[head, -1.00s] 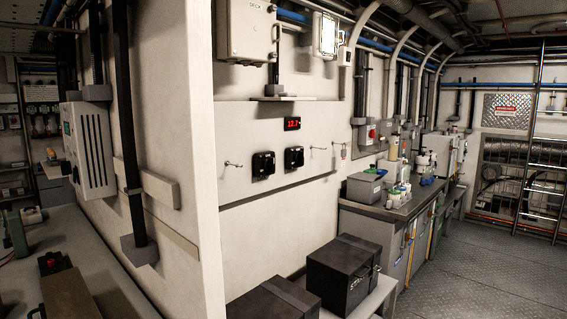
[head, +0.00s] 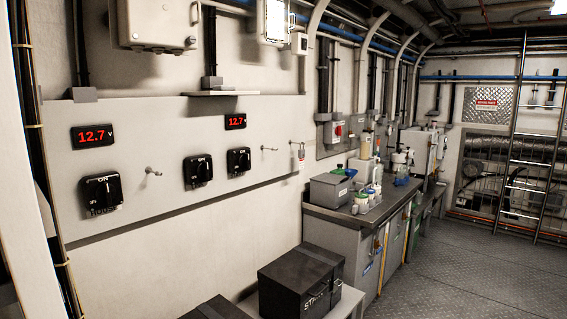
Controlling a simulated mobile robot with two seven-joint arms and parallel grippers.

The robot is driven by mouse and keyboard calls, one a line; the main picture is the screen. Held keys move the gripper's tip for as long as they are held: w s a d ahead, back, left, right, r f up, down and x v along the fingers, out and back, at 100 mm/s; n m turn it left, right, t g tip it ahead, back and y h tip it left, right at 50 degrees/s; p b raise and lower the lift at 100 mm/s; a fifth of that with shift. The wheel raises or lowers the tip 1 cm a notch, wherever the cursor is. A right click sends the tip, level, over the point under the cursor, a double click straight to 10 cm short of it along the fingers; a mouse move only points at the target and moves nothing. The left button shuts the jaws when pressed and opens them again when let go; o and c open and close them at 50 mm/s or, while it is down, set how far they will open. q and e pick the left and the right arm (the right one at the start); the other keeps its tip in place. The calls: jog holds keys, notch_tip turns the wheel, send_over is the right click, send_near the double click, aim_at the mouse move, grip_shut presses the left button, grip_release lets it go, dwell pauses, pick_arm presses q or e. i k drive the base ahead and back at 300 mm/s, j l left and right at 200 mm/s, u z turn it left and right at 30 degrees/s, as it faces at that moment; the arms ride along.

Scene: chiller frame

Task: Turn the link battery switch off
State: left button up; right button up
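A pale panel (head: 150,215) on the left wall carries three black rotary battery switches. The left switch (head: 102,194) shows "ON" at its top and a label that reads "HOUSE". The middle switch (head: 198,171) and the right switch (head: 239,160) have labels too small to read, so I cannot tell from lettering which is the link switch. The knobs of these two look upright, but their exact setting is hard to tell. Neither of my grippers is in view.
Red displays read 12.7 above the left switch (head: 92,136) and the right switch (head: 236,121). Black battery boxes (head: 300,280) stand low below the panel. A workbench (head: 345,215) lies beyond. The floor (head: 450,270) at right is clear.

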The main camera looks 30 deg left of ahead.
aim_at(203, 169)
jog(key=i+l+u, duration=0.15)
jog(key=i+u, duration=0.2)
jog(key=i+l+u, duration=0.35)
jog(key=i, duration=0.2)
jog(key=i+j, duration=0.05)
